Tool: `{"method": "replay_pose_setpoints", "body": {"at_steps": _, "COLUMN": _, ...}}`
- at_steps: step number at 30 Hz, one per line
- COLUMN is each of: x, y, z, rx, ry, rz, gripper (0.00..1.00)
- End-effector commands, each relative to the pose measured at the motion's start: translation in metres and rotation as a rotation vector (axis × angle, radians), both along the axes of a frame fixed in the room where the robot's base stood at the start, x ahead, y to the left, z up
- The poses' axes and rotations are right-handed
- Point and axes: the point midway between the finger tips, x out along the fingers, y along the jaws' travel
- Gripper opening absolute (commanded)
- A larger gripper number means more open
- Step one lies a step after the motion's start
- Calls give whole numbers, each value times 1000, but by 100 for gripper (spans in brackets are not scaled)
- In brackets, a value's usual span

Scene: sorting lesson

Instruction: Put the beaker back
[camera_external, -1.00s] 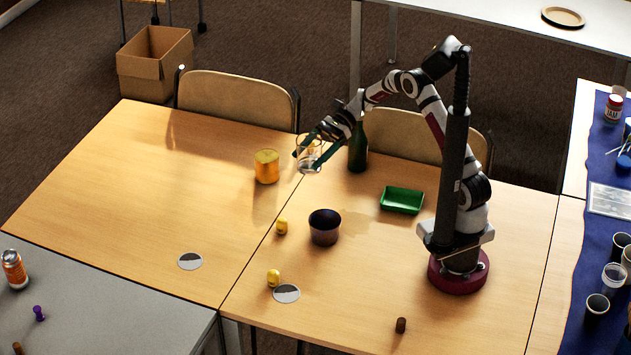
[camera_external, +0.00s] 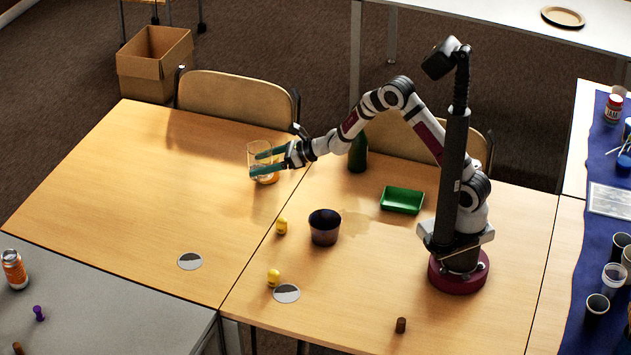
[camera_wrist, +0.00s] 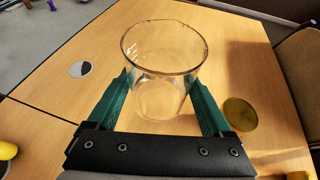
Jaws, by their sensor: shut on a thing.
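A clear glass beaker (camera_external: 257,150) is upright between the two teal fingers of my gripper (camera_external: 262,164), which is shut on it. The beaker (camera_wrist: 163,60) also fills the middle of the wrist view, between my gripper's fingers (camera_wrist: 163,95). In the external view it overlaps the gold cylinder (camera_external: 268,179), which is partly hidden. In the wrist view the gold cylinder (camera_wrist: 239,115) stands to the right, apart from the beaker. The beaker's height above the table is hard to judge.
A dark pot (camera_external: 324,229), yellow pieces (camera_external: 282,227), a green tray (camera_external: 402,200) and a green bottle (camera_external: 358,152) stand on the table. Two round discs (camera_external: 190,261) (camera_external: 286,293) lie near the front edge. The left tabletop (camera_external: 130,190) is mostly clear.

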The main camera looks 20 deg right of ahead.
Motion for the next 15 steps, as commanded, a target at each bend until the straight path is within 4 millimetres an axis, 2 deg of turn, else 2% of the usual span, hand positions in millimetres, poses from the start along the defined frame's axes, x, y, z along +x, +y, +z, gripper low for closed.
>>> {"method": "replay_pose_setpoints", "body": {"at_steps": 1, "x": 0, "y": 0, "z": -11, "rx": -1, "ry": 3, "rz": 0, "gripper": 15}}
{"method": "replay_pose_setpoints", "body": {"at_steps": 5, "x": -1, "y": 4, "z": -23, "rx": 1, "ry": -1, "rz": 1, "gripper": 15}}
{"method": "replay_pose_setpoints", "body": {"at_steps": 7, "x": -4, "y": 12, "z": -29, "rx": 2, "ry": -1, "rz": 3, "gripper": 15}}
{"method": "replay_pose_setpoints", "body": {"at_steps": 11, "x": -11, "y": 34, "z": -43, "rx": 2, "ry": -1, "rz": 4, "gripper": 15}}
{"method": "replay_pose_setpoints", "body": {"at_steps": 15, "x": -22, "y": 65, "z": -63, "rx": 2, "ry": -1, "rz": 5, "gripper": 15}}
